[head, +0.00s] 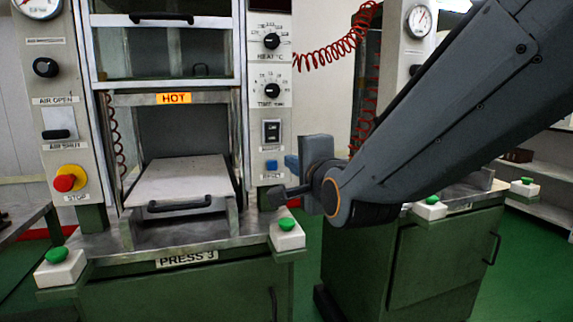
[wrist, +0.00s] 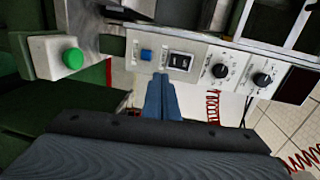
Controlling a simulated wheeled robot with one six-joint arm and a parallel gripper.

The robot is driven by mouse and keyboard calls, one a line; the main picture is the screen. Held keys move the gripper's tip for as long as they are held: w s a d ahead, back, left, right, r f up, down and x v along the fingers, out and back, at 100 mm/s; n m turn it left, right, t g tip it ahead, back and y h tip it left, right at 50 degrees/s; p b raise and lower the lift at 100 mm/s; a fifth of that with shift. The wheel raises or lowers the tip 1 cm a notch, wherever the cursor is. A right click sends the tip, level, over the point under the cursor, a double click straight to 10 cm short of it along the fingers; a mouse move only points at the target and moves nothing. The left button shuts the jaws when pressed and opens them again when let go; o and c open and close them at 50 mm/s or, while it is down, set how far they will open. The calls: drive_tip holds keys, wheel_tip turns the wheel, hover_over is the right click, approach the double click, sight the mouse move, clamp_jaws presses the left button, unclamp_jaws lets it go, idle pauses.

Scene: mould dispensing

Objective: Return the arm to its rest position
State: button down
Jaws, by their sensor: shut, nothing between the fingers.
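My arm reaches in from the upper right in the head view, with its wrist bent in front of the right side of press 3. My gripper (head: 280,190) points left there, near the lower part of the press's right control panel (head: 270,100). In the wrist view my gripper (wrist: 162,80) shows as blue fingers closed together, with nothing between them. The fingertips appear just below the blue button (wrist: 146,54) and the black rocker switch (wrist: 181,61). I cannot tell whether they touch the panel.
Press 3 has a mould plate (head: 180,181) with a black handle in its open bay under a HOT label. Green buttons (head: 286,224) (head: 58,256) stand on its front corners. A red stop knob (head: 65,183) is at left. Another press stands behind my arm. Green floor shows between the presses.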

drive_tip(key=s+d+f+n+g+h+p, duration=0.1)
drive_tip(key=s+d+f+n+g+h, duration=0.2)
drive_tip(key=f, duration=0.6)
drive_tip(key=s+d+f+n+g+p, duration=0.1)
drive_tip(key=s+d+f+n+g, duration=0.3)
drive_tip(key=f, duration=0.5)
drive_tip(key=s+d+f+n+g, duration=0.3)
drive_tip(key=s+f+n+g, duration=0.1)
drive_tip(key=s, duration=0.3)
drive_tip(key=s+d+f+n+g+h, duration=0.1)
drive_tip(key=s+d+f+n+g, duration=0.3)
drive_tip(key=s, duration=0.3)
drive_tip(key=shift+d+g+p, duration=0.15)
drive_tip(key=shift+g+p, duration=0.25)
drive_tip(key=shift+g, duration=0.2)
drive_tip(key=shift+r, duration=0.1)
drive_tip(key=shift+r, duration=0.2)
